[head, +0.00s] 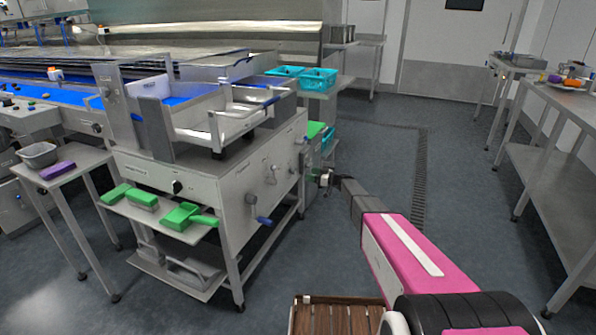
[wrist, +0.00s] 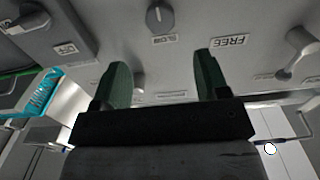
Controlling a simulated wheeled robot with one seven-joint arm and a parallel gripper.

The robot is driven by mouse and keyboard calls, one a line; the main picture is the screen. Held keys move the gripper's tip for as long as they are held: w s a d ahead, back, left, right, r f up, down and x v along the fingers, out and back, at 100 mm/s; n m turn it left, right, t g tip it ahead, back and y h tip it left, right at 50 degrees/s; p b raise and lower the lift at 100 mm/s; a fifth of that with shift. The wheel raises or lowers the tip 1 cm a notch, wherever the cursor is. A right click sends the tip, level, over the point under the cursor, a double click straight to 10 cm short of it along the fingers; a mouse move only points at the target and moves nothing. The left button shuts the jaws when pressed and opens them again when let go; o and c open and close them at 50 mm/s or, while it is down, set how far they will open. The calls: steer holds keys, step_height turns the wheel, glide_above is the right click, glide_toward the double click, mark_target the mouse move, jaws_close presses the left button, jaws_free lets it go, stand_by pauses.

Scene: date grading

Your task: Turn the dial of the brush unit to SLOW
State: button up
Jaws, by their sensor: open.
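The brush unit (head: 232,180) is a steel machine on legs at the left centre of the head view. In the wrist view a round grey dial (wrist: 160,17) sits on its steel panel at the top edge, with a light mark on its upper part. A SLOW label (wrist: 164,40) is just below the dial in the picture. My gripper (wrist: 162,78) is open and empty, its two dark green fingers apart, below the dial and not touching it. In the head view my gripper (head: 325,178) is off the unit's right side, small and hard to make out.
Green brushes and a scoop (head: 183,215) lie on the unit's front shelf. Turquoise crates (head: 318,79) stand behind. The floor (head: 380,150) right of the unit is clear.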

mark_target(295, 171)
steer(key=x, duration=1)
steer(key=c, duration=0.9)
